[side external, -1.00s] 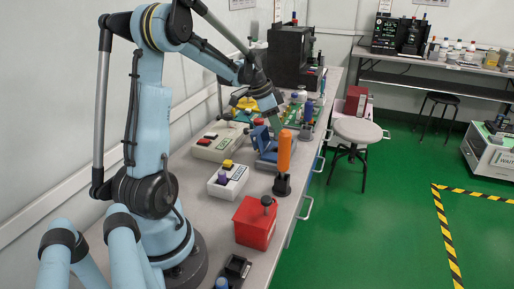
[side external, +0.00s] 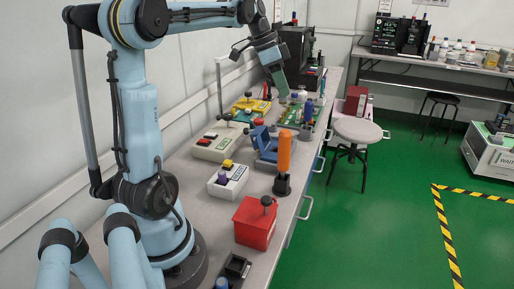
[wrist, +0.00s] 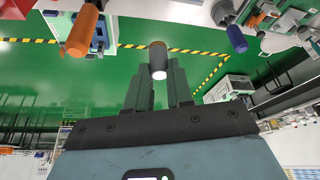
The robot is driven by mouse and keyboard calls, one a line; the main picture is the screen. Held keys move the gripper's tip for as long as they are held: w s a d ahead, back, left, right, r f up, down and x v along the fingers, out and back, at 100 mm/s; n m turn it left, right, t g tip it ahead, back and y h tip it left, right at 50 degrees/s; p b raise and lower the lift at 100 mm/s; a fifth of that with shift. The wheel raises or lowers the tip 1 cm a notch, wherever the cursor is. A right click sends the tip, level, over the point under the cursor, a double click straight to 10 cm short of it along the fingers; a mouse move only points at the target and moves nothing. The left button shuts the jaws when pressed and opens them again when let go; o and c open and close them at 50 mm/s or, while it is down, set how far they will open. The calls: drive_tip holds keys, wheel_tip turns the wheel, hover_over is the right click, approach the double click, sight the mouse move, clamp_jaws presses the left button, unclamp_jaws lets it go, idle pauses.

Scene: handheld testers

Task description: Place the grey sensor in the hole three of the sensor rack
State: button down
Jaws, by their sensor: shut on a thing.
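My gripper (side external: 283,95) is raised above the back part of the bench in the side view. In the wrist view my gripper (wrist: 160,85) is shut on a short grey-brown cylinder with a pale end, the grey sensor (wrist: 158,57), which sticks out past the fingertips. The sensor is too small to make out in the side view. A green board (side external: 296,119) with several upright pieces lies below my gripper, and a yellow base (side external: 252,104) stands to its left. I cannot tell which one is the sensor rack, and no numbered holes can be read.
A blue stand (side external: 266,147), an orange-handled tool (side external: 284,153) upright in a black base, a red box (side external: 255,224) and two pale button boxes (side external: 213,147) stand nearer on the bench. A black machine (side external: 290,52) stands behind. Green floor lies beyond the right edge.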

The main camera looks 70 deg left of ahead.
drive_tip(key=s+d+r+m+g+h, duration=0.1)
drive_tip(key=s+d+m, duration=0.25)
drive_tip(key=d, duration=0.35)
drive_tip(key=s+d+r+m+g+h, duration=0.1)
drive_tip(key=s+d+m, duration=0.1)
drive_tip(key=d+m, duration=0.35)
drive_tip(key=m+g, duration=0.5)
drive_tip(key=m, duration=0.7)
hover_over(234, 270)
drive_tip(key=a, duration=0.2)
wheel_tip(234, 270, down, 3)
drive_tip(key=shift+w+d+f, duration=0.1)
drive_tip(key=shift+w+f, duration=0.1)
drive_tip(key=shift+f, duration=2.9)
drive_tip(key=shift+w+f, duration=0.2)
drive_tip(key=shift+f, duration=2.9)
drive_tip(key=shift+w+d+f, duration=0.1)
drive_tip(key=shift+w+f, duration=0.1)
drive_tip(key=shift+f, duration=2.9)
drive_tip(key=shift+f, duration=0.1)
drive_tip(key=c, duration=1)
unclamp_jaws()
